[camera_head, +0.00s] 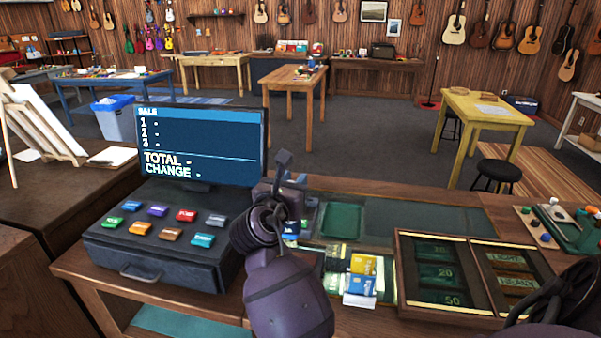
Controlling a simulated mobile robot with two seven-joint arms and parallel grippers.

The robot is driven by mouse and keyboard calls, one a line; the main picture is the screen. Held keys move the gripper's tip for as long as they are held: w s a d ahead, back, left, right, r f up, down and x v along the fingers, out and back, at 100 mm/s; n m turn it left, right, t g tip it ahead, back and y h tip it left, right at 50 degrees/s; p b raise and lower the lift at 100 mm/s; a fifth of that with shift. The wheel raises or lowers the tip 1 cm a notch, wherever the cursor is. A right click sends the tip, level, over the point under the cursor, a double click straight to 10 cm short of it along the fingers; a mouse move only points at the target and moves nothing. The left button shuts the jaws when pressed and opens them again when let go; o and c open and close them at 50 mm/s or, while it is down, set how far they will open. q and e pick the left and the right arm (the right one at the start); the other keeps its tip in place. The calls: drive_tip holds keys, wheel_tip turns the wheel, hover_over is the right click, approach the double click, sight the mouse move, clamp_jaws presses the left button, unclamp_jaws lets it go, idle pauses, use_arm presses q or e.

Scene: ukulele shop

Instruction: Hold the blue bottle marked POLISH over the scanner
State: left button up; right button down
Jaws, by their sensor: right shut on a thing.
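A small blue patch (290,229) shows beside my wrist and may be part of the blue bottle; no POLISH mark can be read. I cannot make out the scanner for sure; a dark green panel (341,220) lies on the counter just right of the gripper.
The sales screen (200,145) stands behind a register (155,255) with coloured keys at left. A wooden cash tray (400,275) and a green tray of small items (570,235) are at right. The dark mat (430,218) is clear.

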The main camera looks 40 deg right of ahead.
drive_tip(key=shift+w+d, duration=0.15)
drive_tip(key=shift+d, duration=0.1)
drive_tip(key=shift+f, duration=0.8)
wheel_tip(320, 180, down, 3)
drive_tip(key=shift+r, duration=0.1)
wheel_tip(320, 180, down, 3)
drive_tip(key=b, duration=0.3)
drive_tip(key=shift+r, duration=0.15)
drive_tip(key=shift+f+b, duration=0.6)
drive_tip(key=shift+b, duration=0.3)
use_arm(q)
drive_tip(key=shift+w+d+f+b, duration=0.1)
drive_tip(key=shift+w+f+b, duration=0.15)
drive_tip(key=shift+f, duration=0.45)
drive_tip(key=shift+w+d+f+b, duration=0.15)
drive_tip(key=shift+w+f, duration=0.1)
drive_tip(key=shift+f, duration=0.45)
drive_tip(key=shift+w+d+f+b, duration=0.1)
drive_tip(key=shift+w+f+b, duration=0.15)
drive_tip(key=shift+f, duration=0.45)
use_arm(e)
drive_tip(key=shift+f, duration=0.4)
use_arm(q)
drive_tip(key=shift+r, duration=0.1)
